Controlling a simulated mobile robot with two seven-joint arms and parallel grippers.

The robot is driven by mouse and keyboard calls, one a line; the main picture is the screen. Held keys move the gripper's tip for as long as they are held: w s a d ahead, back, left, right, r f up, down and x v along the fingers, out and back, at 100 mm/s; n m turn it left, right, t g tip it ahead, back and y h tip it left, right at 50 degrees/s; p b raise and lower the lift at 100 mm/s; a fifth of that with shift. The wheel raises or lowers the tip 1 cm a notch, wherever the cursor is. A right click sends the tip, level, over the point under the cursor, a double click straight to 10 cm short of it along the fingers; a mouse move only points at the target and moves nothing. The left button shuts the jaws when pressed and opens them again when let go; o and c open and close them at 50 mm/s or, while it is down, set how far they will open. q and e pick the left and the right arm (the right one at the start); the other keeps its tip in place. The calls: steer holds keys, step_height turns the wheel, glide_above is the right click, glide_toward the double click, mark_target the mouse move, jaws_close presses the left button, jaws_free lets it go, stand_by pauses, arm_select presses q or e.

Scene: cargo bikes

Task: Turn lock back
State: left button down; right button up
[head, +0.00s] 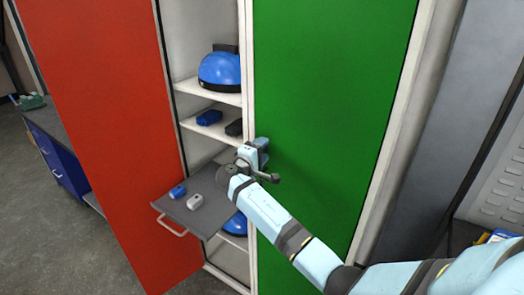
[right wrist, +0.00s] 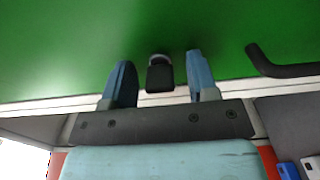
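The lock (right wrist: 160,74), a small dark knob with a grey collar, sits on the green door (head: 330,90), which also fills the upper part of the right wrist view (right wrist: 80,45). My right gripper (right wrist: 160,78) is open, with one blue finger on each side of the lock and a visible gap to each. In the head view my right gripper (head: 258,152) is at the green door's left edge and hides the lock. A dark door handle (right wrist: 282,64) is to the right of the fingers in the right wrist view. My left gripper is out of view.
An open red door (head: 100,110) stands left of the cabinet. Shelves hold a blue helmet (head: 221,70) and a blue box (head: 209,117). A grey pull-out tray (head: 213,217) with small blue and grey items juts out below my right gripper. A blue workbench (head: 58,160) stands far left.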

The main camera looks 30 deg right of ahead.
steer(key=b+v, duration=0.3)
steer(key=v, duration=1)
steer(key=shift+a, duration=0.35)
steer(key=shift+s, duration=0.1)
steer(key=s+a+f+n+t+y, duration=0.2)
steer(key=s+f+y, duration=0.4)
steer(key=f, duration=0.5)
steer(key=s+a+f+n+t+y, duration=0.1)
steer(key=s+a+f+y, duration=0.35)
steer(key=f, duration=0.75)
steer(key=s+a+f+m+y, duration=0.1)
steer(key=s+y, duration=0.2)
steer(key=s, duration=0.4)
steer(key=s+a+f+m+y+p, duration=0.1)
steer(key=s+a+f+m+y, duration=0.1)
steer(key=s, duration=0.6)
steer(key=s+a+f+m+t+y, duration=0.1)
steer(key=s+a+y, duration=0.1)
steer(key=s+y, duration=0.2)
steer(key=s, duration=0.3)
steer(key=shift+s+f+m+p, duration=0.15)
steer(key=shift+f+m+p, duration=0.15)
steer(key=shift+m+p, duration=0.1)
